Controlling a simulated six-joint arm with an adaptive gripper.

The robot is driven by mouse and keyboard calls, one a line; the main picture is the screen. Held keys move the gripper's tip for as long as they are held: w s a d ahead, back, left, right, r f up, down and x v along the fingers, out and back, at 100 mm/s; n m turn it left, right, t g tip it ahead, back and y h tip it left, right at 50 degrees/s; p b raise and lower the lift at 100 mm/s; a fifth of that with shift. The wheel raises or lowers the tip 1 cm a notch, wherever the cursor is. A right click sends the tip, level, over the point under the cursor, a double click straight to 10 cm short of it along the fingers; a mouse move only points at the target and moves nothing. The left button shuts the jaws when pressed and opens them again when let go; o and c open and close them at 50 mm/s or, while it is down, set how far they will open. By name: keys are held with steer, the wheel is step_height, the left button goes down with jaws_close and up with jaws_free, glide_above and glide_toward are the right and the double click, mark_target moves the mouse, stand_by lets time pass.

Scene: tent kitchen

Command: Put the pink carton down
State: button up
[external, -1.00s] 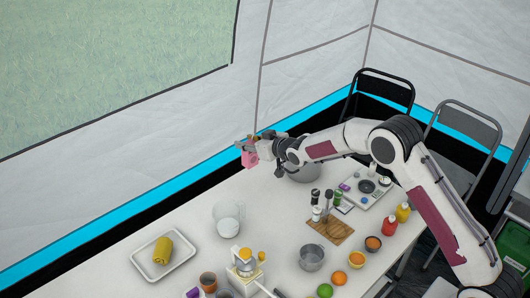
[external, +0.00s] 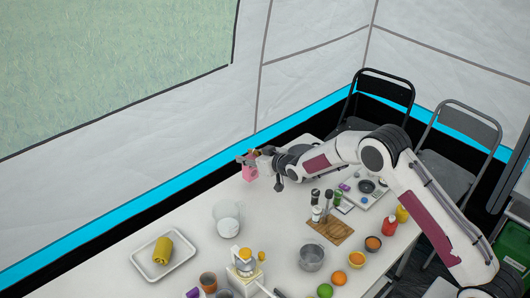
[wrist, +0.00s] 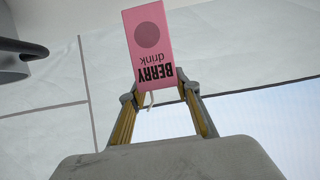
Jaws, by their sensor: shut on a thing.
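The pink carton (external: 250,172) is at the far edge of the white table in the external view. In the wrist view the pink carton (wrist: 150,45), lettered "BERRY drink", shows with its text upside down. My gripper (external: 249,158) is shut on it. In the wrist view my gripper's fingers (wrist: 158,95) hold the carton's lettered end. I cannot tell whether the carton's base touches the table.
The white table (external: 185,220) has clear space in front of the carton. A clear pitcher (external: 227,218) and a tray (external: 148,268) with a yellow roll (external: 162,250) stand nearer left. A cutting board (external: 330,230) with several bottles lies to the right.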

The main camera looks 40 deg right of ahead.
steer(key=shift+f, duration=1.9)
steer(key=shift+f, duration=0.1)
steer(key=o, duration=0.8)
steer(key=shift+s, duration=0.1)
steer(key=shift+s+r, duration=0.15)
steer(key=shift+r, duration=0.1)
steer(key=shift+v, duration=5.7)
